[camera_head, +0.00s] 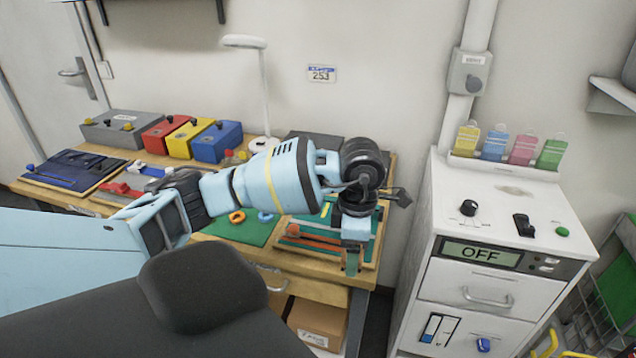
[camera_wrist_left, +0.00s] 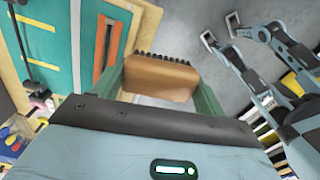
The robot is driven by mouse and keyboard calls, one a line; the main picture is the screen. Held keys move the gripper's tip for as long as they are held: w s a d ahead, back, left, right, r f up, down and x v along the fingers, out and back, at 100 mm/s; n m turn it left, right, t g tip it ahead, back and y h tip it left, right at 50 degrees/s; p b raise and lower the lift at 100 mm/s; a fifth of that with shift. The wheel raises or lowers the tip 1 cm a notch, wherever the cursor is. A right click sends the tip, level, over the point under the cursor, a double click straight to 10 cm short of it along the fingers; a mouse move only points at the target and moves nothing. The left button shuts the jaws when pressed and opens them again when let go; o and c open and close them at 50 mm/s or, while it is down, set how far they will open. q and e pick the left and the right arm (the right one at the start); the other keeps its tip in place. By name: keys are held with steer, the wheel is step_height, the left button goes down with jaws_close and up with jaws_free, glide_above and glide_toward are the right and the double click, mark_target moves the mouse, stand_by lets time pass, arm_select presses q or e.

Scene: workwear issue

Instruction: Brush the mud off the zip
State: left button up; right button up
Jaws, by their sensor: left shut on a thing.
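My left gripper (camera_head: 352,264) points down at the front edge of the bench, near its right end. In the left wrist view its green fingers (camera_wrist_left: 167,92) are shut on a brush (camera_wrist_left: 160,78) with a brown block and a row of dark bristles. A dark blue panel (camera_head: 72,170) with blue and yellow pieces lies at the bench's far left, well away from the gripper. I cannot tell whether it carries the zip, and no mud can be made out.
The wooden bench (camera_head: 205,171) holds grey, red, yellow and blue boxes at the back, a lamp (camera_head: 264,90), a green mat (camera_head: 238,232) and a board with orange strips (camera_head: 322,240). A white cabinet (camera_head: 497,215) reading OFF stands right. A cardboard box (camera_head: 318,318) sits below.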

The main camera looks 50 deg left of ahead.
arm_select(q)
steer(key=w+a+n, duration=0.1)
steer(key=a+n, duration=0.5)
steer(key=n, duration=0.6)
steer(key=w+a+r+n, duration=0.1)
steer(key=a+n, duration=0.5)
steer(key=n, duration=0.7)
steer(key=shift+w+a+r+p, duration=0.25)
steer(key=shift+w+a+p, duration=0.05)
steer(key=shift+w+a, duration=0.1)
